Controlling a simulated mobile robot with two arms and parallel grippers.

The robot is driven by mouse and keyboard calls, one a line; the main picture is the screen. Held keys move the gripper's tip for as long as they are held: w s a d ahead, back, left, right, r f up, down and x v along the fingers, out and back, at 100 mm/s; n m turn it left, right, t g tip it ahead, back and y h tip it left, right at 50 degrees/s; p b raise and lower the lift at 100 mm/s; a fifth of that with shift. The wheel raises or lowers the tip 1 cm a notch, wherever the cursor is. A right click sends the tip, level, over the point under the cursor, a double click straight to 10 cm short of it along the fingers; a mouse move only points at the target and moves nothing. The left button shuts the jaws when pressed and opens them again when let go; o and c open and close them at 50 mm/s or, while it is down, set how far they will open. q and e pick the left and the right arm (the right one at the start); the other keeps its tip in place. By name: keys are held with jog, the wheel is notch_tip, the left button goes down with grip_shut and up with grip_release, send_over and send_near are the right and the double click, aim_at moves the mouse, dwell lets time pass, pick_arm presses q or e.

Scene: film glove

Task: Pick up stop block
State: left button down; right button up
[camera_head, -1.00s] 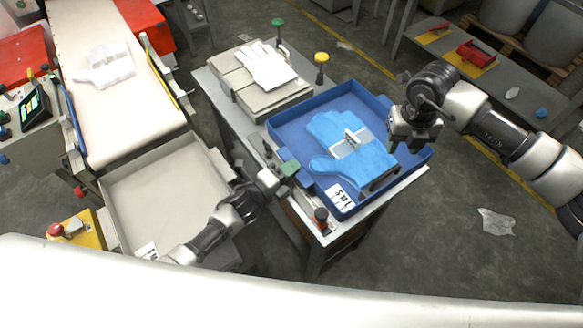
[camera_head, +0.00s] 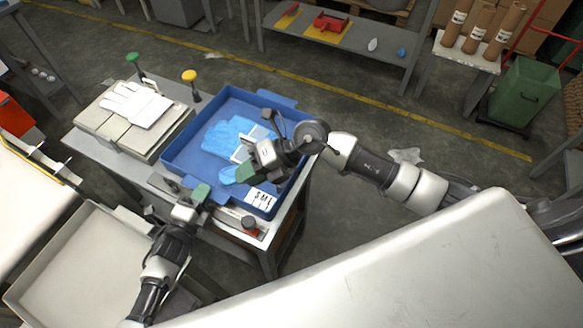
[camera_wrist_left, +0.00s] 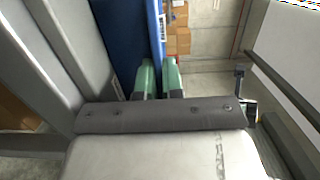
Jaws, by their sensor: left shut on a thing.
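I cannot single out the stop block with certainty in any view. My left gripper (camera_head: 200,192) is shut beside the near left side of the blue tray (camera_head: 178,153). My right gripper (camera_head: 247,172) is low over the near part of the tray, by the blue glove (camera_head: 222,137) with a white band. Its fingers point left and I cannot tell if they are parted.
White gloves (camera_head: 137,103) lie on grey blocks at the table's back left. A green knob (camera_head: 132,58), a yellow knob (camera_head: 189,75) and a dark knob on a red base (camera_head: 249,223) stand near the tray. A beige bin (camera_head: 85,275) is at lower left.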

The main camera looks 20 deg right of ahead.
jog(key=s+d+f+m+t+h, duration=0.2)
jog(key=d+f+m+t+h, duration=0.1)
jog(key=d+m+t, duration=0.45)
jog(key=s+d+f+m+t+h, duration=0.25)
jog(key=d+m+t, duration=0.35)
jog(key=d, duration=0.3)
jog(key=shift+n+y, duration=0.25)
jog(key=shift+y, duration=0.1)
jog(key=x, duration=0.7)
jog(key=f+x, duration=0.1)
jog(key=x, duration=0.3)
jog(key=shift+w, duration=0.35)
grip_shut()
jog(key=shift+d, duration=0.1)
jog(key=shift+r, duration=0.1)
